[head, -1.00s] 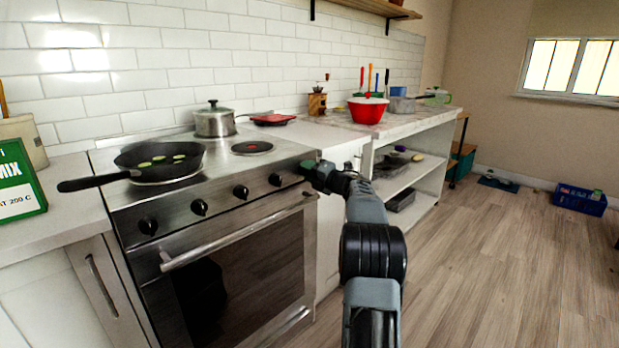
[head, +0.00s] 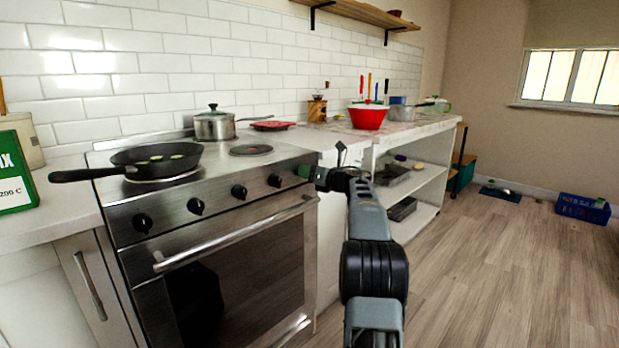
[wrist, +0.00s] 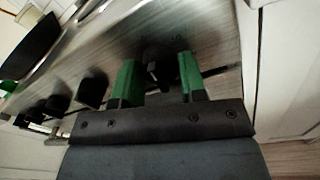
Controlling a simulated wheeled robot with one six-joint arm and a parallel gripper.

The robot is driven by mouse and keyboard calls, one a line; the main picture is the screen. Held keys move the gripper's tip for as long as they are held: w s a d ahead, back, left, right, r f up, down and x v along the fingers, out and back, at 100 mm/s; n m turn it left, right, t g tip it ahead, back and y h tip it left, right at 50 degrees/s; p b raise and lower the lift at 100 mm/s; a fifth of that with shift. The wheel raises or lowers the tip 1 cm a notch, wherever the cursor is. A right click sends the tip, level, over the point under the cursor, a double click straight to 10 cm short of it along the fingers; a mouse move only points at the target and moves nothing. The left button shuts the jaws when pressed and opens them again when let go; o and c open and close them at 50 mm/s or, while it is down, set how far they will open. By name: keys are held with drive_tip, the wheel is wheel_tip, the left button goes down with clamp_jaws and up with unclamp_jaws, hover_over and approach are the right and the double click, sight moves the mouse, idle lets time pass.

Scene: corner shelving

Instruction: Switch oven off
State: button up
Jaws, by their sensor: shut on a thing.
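The oven (head: 230,265) is a steel stove with black knobs along its front panel. My gripper (head: 304,171) is at the right end of that panel. In the wrist view its two green fingers (wrist: 160,78) stand on either side of a dark knob (wrist: 158,62), shut on it. This held knob is hidden by my gripper in the head view. The other knobs, such as the one just left of my gripper (head: 275,181), are free. The mark on the held knob is too dark to read. The oven door is closed.
A black pan (head: 155,160) with green slices sits on the front left burner, its handle pointing left. A steel pot (head: 214,126) stands behind it. A red bowl (head: 368,116) is on the right counter.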

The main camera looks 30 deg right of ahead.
drive_tip(key=shift+n+b, duration=0.3)
drive_tip(key=shift+n, duration=0.5)
drive_tip(key=shift+r, duration=0.1)
drive_tip(key=o, duration=0.9)
drive_tip(key=shift+s, duration=0.15)
drive_tip(key=p+v, duration=0.1)
drive_tip(key=v, duration=1.2)
drive_tip(key=shift+s, duration=0.35)
drive_tip(key=shift+r+p, duration=0.1)
drive_tip(key=shift+p, duration=0.2)
